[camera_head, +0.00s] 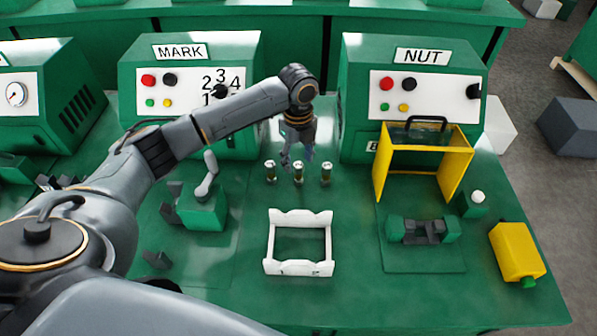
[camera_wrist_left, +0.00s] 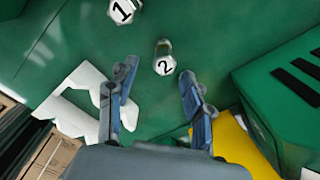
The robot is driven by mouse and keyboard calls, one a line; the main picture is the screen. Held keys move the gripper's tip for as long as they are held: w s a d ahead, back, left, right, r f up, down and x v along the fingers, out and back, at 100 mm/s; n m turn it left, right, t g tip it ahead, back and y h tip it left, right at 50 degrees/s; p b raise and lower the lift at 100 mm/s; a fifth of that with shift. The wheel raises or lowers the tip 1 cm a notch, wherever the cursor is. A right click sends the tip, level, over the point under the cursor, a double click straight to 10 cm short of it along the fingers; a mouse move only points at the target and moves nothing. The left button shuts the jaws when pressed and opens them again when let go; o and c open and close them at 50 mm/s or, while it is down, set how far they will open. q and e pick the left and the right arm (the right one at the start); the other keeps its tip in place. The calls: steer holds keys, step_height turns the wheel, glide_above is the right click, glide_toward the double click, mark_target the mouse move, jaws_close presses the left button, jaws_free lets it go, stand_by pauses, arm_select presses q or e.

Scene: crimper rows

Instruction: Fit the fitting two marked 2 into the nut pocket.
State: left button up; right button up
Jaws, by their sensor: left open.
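The fitting marked 2 (camera_wrist_left: 165,62) stands upright in the left wrist view, its numbered top facing up, just beyond my left fingertips. In the head view three small metallic fittings stand in a row; the middle one (camera_head: 298,174) is under my left gripper (camera_head: 297,156), and their numbers cannot be read there. My left gripper is open and empty; its fingers (camera_wrist_left: 158,70) are apart in the wrist view. The NUT machine (camera_head: 355,105) stands at the right, with a green and dark fixture (camera_head: 422,230) in front. I cannot make out the nut pocket clearly. My right gripper is not in view.
The fitting marked 1 (camera_wrist_left: 122,10) stands close by. A white rack (camera_head: 268,245) lies in front of the row. A yellow guard frame (camera_head: 457,165) stands before the NUT machine. A green lever fixture (camera_head: 203,212) is at left, a yellow block (camera_head: 515,250) at right.

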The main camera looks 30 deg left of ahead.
mark_target(300, 166)
arm_select(q)
steer(key=shift+w+d+f+p, duration=0.15)
steer(key=shift+f+p, duration=0.45)
steer(key=shift+f, duration=2.1)
jaws_close()
